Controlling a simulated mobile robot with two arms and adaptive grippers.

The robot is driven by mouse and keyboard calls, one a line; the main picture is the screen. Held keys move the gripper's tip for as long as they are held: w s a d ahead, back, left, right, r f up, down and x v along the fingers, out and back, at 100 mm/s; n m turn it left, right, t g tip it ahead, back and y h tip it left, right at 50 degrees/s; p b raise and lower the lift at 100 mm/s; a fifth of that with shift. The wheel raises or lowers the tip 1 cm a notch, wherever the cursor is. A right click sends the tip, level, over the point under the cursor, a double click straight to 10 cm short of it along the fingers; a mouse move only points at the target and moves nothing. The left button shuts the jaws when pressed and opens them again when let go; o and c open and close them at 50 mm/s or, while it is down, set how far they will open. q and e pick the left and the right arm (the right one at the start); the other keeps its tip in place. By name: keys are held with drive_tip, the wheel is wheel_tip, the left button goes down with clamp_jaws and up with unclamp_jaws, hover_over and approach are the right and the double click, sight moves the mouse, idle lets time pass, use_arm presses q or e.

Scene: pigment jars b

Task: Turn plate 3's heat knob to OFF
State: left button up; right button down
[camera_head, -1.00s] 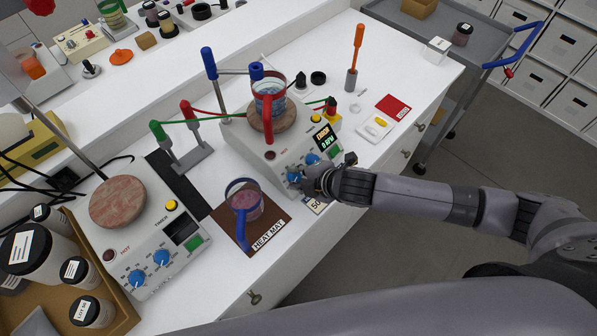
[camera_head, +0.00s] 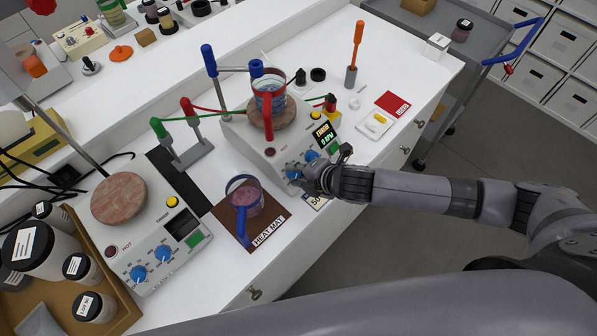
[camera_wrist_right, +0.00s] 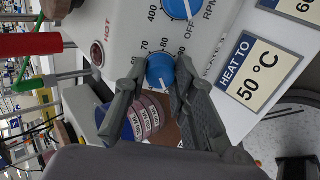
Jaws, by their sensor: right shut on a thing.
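The hotplate (camera_head: 249,141) at the centre of the bench has a round brown top and two blue knobs. I cannot read a plate number on it. My right gripper (camera_head: 300,177) is at its front and is shut on the lower-left blue knob. In the right wrist view the gripper (camera_wrist_right: 161,82) has one finger on each side of this heat knob (camera_wrist_right: 160,69), with scale numbers around it. Its white mark points roughly down in that view. The stirring knob (camera_wrist_right: 181,7), marked OFF and RPM, is apart from the fingers. My left gripper is out of view.
A beaker (camera_head: 268,87) stands on the hotplate's top. A blue-handled cup (camera_head: 243,196) sits on the heat mat (camera_head: 265,233) just left of my gripper. Another hotplate (camera_head: 160,258) is at the left. A "HEAT TO 50 °C" card (camera_wrist_right: 255,73) lies close by.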

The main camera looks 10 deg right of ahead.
drive_tip(key=c, duration=1.3)
unclamp_jaws()
drive_tip(key=v, duration=1.2)
